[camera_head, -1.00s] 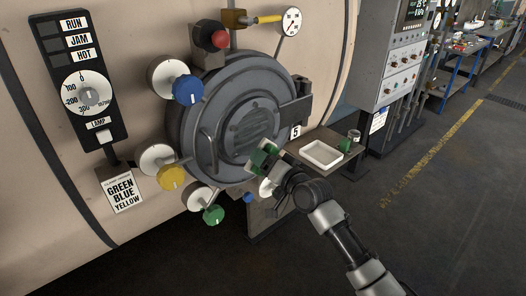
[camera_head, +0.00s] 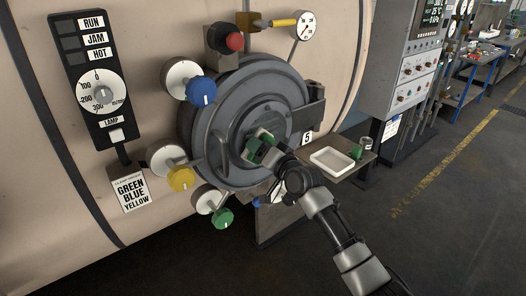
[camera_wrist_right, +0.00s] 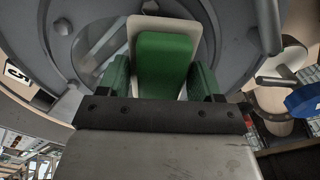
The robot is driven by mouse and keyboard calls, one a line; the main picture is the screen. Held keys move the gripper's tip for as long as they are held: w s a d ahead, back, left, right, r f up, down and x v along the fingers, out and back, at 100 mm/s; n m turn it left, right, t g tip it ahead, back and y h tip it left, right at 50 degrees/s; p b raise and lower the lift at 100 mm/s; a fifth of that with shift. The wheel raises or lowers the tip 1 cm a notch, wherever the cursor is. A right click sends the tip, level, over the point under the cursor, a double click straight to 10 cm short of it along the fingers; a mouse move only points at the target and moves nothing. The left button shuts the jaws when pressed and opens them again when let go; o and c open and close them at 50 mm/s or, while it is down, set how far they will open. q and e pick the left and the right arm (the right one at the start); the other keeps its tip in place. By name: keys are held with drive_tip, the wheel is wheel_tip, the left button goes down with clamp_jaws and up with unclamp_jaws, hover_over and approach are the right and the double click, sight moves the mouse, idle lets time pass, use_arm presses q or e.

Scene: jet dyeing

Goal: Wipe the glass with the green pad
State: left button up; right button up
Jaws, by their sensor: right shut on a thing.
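My right gripper (camera_head: 262,148) is shut on the green pad (camera_wrist_right: 165,62), which has a pale backing plate. It holds the pad in front of the lower middle of the round grey door. The door's glass (camera_wrist_right: 103,48) shows beside the pad in the right wrist view; in the head view the glass (camera_head: 268,122) is partly hidden behind pad and gripper. I cannot tell whether the pad touches the glass. My left gripper is not in view.
Blue (camera_head: 202,91), yellow (camera_head: 181,178) and green (camera_head: 222,218) knobs and a red button (camera_head: 234,41) surround the door. A hinge block (camera_head: 311,115) sits at its right.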

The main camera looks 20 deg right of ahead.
drive_tip(key=shift+b+x, duration=0.55)
drive_tip(key=shift+x, duration=0.45)
idle(0.3)
drive_tip(key=d+b, duration=0.2)
drive_tip(key=shift+w+d+f+b, duration=0.2)
drive_tip(key=shift+w+d+b, duration=0.15)
drive_tip(key=shift+w, duration=0.05)
drive_tip(key=shift+w+d+r+b, duration=0.15)
drive_tip(key=shift+w+d+b, duration=0.1)
drive_tip(key=shift+d+b, duration=0.3)
drive_tip(key=shift+r, duration=0.1)
drive_tip(key=shift+s+a+r+p, duration=0.2)
drive_tip(key=shift+a+p, duration=0.35)
drive_tip(key=shift+p, duration=0.4)
drive_tip(key=shift+s+a+p, duration=0.2)
drive_tip(key=shift+a+p, duration=0.5)
drive_tip(key=shift+a, duration=0.05)
drive_tip(key=shift+s+a+f+p, duration=0.1)
drive_tip(key=shift+s+a+p, duration=0.15)
drive_tip(key=shift+a+p, duration=0.25)
drive_tip(key=shift+a, duration=0.1)
